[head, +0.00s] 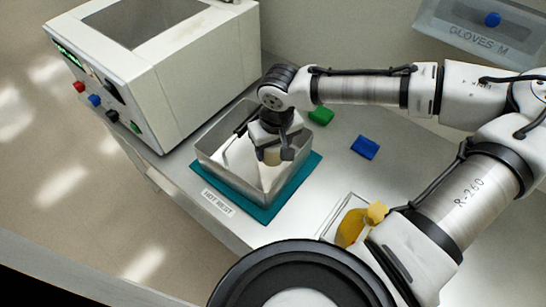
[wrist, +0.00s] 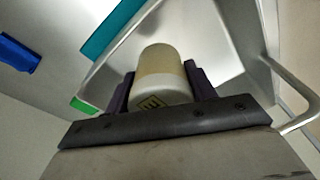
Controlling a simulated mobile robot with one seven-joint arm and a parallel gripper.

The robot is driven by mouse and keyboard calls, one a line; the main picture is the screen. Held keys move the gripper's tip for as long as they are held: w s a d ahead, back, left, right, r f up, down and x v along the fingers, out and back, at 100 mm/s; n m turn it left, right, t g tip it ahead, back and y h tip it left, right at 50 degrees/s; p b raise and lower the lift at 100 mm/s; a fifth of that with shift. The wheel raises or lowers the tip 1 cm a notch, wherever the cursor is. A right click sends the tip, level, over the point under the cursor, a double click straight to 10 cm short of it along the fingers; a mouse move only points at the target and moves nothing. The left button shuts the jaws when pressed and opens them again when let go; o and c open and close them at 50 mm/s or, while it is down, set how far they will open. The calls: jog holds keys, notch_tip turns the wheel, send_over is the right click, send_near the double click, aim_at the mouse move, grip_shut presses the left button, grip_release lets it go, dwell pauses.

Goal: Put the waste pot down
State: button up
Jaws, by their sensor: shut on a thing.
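My gripper (head: 270,153) points down inside a steel open-topped tray and is shut on the waste pot. The pot (head: 272,156) is small and beige and shows only in part between the fingers in the head view. In the wrist view the pot (wrist: 160,80) has a beige body, a pale band and a yellow-marked label, with a dark finger on each side. The steel tray (head: 230,180) stands on a teal mat (head: 287,198) on the bench, behind a "HOT REST" label (head: 217,202). I cannot tell whether the pot touches the tray floor.
A white cabinet (head: 190,75) with coloured buttons stands left of the tray. A green block (head: 321,115) and a blue block (head: 365,147) lie to its right. A clear container with yellow things (head: 350,228) sits nearer the front. A "GLOVES M" box (head: 478,35) is at the back right.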

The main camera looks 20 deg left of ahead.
jog(key=shift+f, duration=2.7)
jog(key=shift+f, duration=0.15)
jog(key=o, duration=1.1)
jog(key=shift+c, duration=0.2)
jog(key=r, duration=0.8)
jog(key=s+d+r, duration=0.1)
jog(key=r, duration=0.3)
jog(key=shift+r, duration=0.1)
